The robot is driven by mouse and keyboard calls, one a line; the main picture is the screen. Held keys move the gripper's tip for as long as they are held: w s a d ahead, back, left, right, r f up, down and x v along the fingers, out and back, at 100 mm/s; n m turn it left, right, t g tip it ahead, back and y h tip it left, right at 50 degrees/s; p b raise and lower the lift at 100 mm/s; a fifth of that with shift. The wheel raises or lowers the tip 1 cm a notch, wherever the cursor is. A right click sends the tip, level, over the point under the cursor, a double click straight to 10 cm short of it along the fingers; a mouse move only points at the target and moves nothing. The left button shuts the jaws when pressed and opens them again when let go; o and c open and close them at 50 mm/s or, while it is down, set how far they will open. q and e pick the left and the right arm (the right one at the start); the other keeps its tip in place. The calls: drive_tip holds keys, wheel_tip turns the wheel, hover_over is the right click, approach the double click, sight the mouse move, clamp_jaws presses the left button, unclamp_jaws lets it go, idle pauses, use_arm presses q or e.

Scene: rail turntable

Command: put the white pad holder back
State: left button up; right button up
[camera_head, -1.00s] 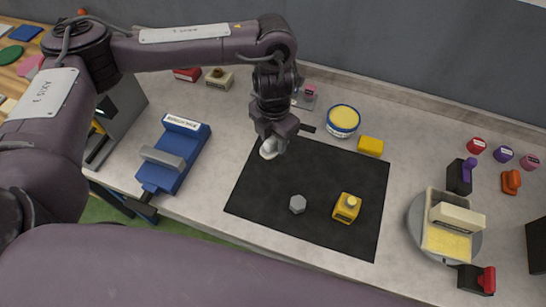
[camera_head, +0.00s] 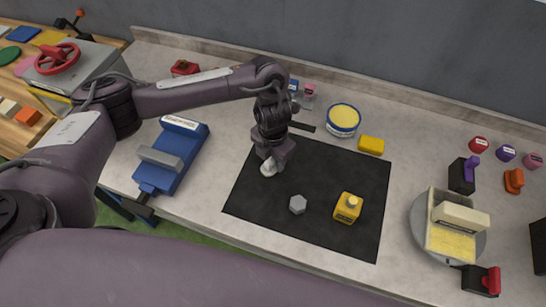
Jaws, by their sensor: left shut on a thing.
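My left gripper (camera_head: 270,160) points down over the left part of the black mat (camera_head: 320,165). It is shut on a small white thing, which I take to be the white pad holder (camera_head: 268,170). Only the lower part of this thing shows below the jaws. I cannot tell whether it touches the mat. My right gripper is not in view.
A blue vise (camera_head: 172,160) is on the left, a round turntable (camera_head: 472,245) with a cream block on the right. A yellow-topped tub (camera_head: 343,120) and yellow block (camera_head: 371,145) stand behind the mat.

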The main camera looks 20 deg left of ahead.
use_arm(q)
drive_tip(key=shift+f, duration=0.2)
drive_tip(key=o, duration=0.9)
drive_tip(key=shift+r, duration=0.1)
drive_tip(key=shift+r, duration=0.45)
wheel_tip(320, 180, up, 11)
drive_tip(key=shift+r+p, duration=0.2)
drive_tip(key=shift+p, duration=0.4)
